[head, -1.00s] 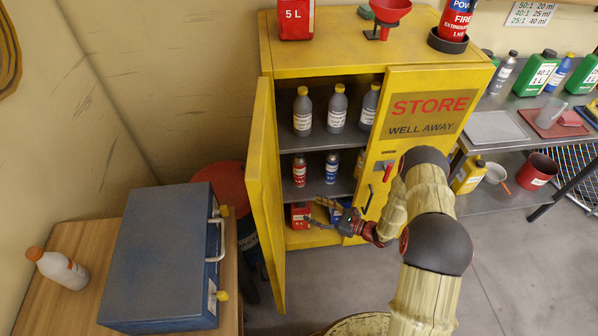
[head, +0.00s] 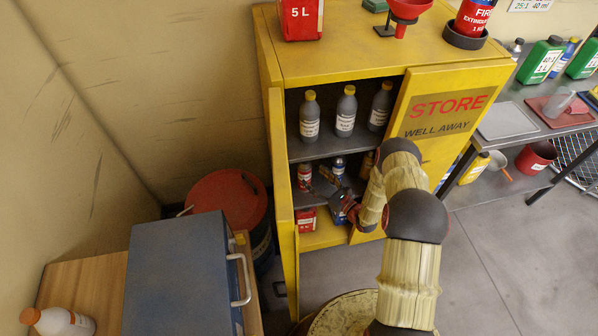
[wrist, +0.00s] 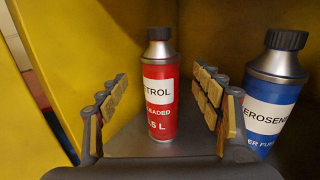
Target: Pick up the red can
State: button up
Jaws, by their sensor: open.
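The red can (wrist: 160,95) with a black cap and a white petrol label stands upright on a grey shelf, between and a little beyond the open fingers in the wrist view. In the head view the red can (head: 304,177) is on the middle shelf of the yellow cabinet, near its left side. My gripper (wrist: 162,108) is open and empty, with one finger on each side of the can; I cannot tell whether either touches it. In the head view my gripper (head: 322,184) reaches into the cabinet at that shelf's height.
A blue kerosene can (wrist: 272,95) stands close to the right of my right finger. The open yellow cabinet door (head: 283,200) is on the left. Grey bottles (head: 345,112) stand on the shelf above. A red box (head: 306,219) sits on the level below.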

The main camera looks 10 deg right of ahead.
aim_at(309, 174)
jog(key=shift+x, duration=0.9)
jog(key=b+x, duration=0.1)
jog(key=x, duration=0.1)
jog(key=f+x, duration=0.1)
jog(key=x, duration=0.1)
jog(key=shift+w+a+b, duration=0.1)
jog(key=shift+w+b, duration=0.25)
jog(key=shift+b, duration=0.05)
jog(key=shift+w+a, duration=0.2)
jog(key=shift+w, duration=0.1)
jog(key=shift+c, duration=0.3)
jog(key=c, duration=1.3)
jog(key=shift+r, duration=0.15)
